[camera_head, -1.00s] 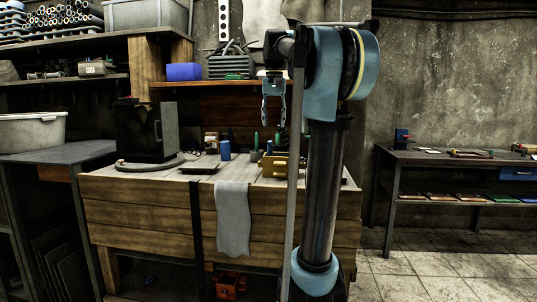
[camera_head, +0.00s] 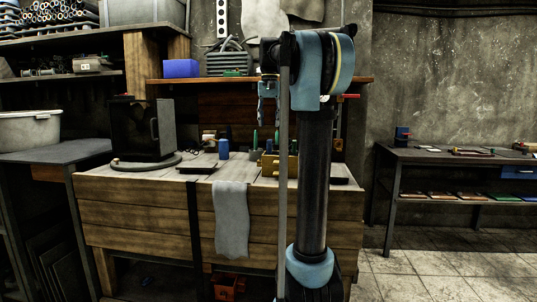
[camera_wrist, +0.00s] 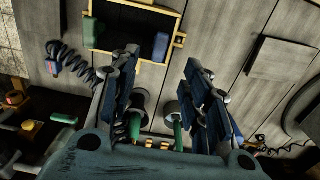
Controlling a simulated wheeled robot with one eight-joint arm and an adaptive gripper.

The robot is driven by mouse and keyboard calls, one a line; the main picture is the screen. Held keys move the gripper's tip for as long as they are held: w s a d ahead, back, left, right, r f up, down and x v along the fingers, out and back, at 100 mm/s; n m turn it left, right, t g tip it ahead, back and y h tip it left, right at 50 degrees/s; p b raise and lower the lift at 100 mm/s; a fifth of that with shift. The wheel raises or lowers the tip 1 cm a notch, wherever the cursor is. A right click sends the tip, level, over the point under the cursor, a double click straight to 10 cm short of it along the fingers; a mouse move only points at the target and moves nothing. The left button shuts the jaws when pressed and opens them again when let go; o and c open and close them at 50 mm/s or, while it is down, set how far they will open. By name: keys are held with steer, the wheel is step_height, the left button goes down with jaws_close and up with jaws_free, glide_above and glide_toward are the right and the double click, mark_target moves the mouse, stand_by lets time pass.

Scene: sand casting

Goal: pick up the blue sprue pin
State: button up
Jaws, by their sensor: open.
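A blue pin (camera_wrist: 160,47), short and rounded, stands inside a brass-edged dark flask (camera_wrist: 175,52) at the top of the wrist view. A green pin (camera_wrist: 90,32) stands at the flask's other side. In the head view the brass flask (camera_head: 262,166) sits on the wooden bench, partly hidden by my arm. A blue cylinder (camera_head: 224,149) stands left of it on the bench; I cannot tell which blue piece is the sprue pin. My gripper (camera_head: 268,116) hangs above the bench, open and empty, fingers down. Its fingers (camera_wrist: 162,75) show spread apart in the wrist view.
A black furnace (camera_head: 142,130) stands at the bench's left. A flat dark board (camera_head: 197,169) lies near the front, and a grey cloth (camera_head: 231,215) hangs over the edge. A shelf (camera_head: 220,81) runs behind.

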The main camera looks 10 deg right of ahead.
mark_target(269, 140)
step_height(269, 140, down, 4)
steer(key=shift+f, duration=0.15)
steer(key=shift+s+f, duration=0.15)
steer(key=shift+f, duration=1.2)
steer(key=shift+s+f, duration=0.15)
steer(key=shift+f, duration=1.2)
jaws_close()
